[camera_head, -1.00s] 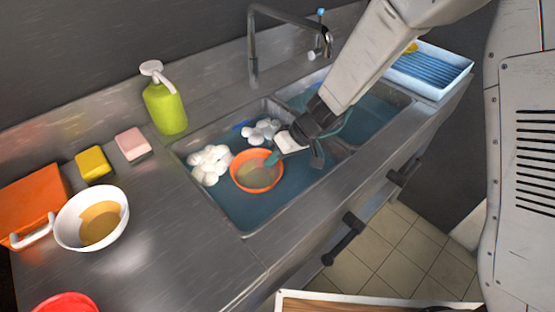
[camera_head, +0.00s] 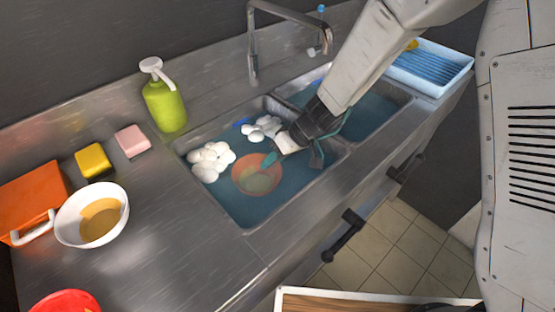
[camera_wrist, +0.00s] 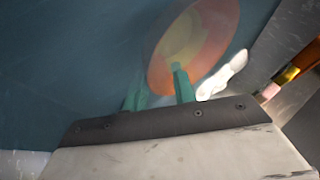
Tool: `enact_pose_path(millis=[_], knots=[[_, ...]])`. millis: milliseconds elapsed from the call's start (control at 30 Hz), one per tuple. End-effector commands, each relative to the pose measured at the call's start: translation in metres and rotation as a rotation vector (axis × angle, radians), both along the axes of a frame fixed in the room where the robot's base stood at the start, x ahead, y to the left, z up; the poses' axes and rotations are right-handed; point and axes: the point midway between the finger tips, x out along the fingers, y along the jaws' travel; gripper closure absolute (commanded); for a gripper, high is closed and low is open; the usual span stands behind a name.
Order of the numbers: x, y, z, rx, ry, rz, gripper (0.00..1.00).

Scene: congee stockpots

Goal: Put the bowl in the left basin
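An orange bowl (camera_head: 257,176) with yellowish contents or interior lies under the blue water in the left basin (camera_head: 243,224). It also shows in the wrist view (camera_wrist: 193,50), beyond the fingertips and tinted by the water. My gripper (camera_head: 293,160) is over the left basin, at the right of the bowl. Its two teal fingers are spread apart with nothing visible between them; they also show in the wrist view (camera_wrist: 157,88). One fingertip overlaps the bowl's edge in the picture; I cannot tell whether it touches.
White foam (camera_head: 210,161) floats left of the bowl. A white bowl (camera_head: 66,221) and a red bowl (camera_head: 66,302) stand on the counter, near a green soap bottle (camera_head: 165,106) and sponges (camera_head: 93,162). The faucet (camera_head: 253,50) rises behind the basins. A blue rack (camera_head: 430,69) is at right.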

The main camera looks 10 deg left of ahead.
Motion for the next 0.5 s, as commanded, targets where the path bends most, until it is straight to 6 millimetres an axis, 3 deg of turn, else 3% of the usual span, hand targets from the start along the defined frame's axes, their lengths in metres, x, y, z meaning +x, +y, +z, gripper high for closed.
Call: enact_pose_path(millis=[200, 500], knots=[[0.001, -0.002, 0.017, 0.002, -0.003, 0.0, 0.73], [0.007, -0.042, 0.07, 0.002, -0.004, -0.003, 0.73]])
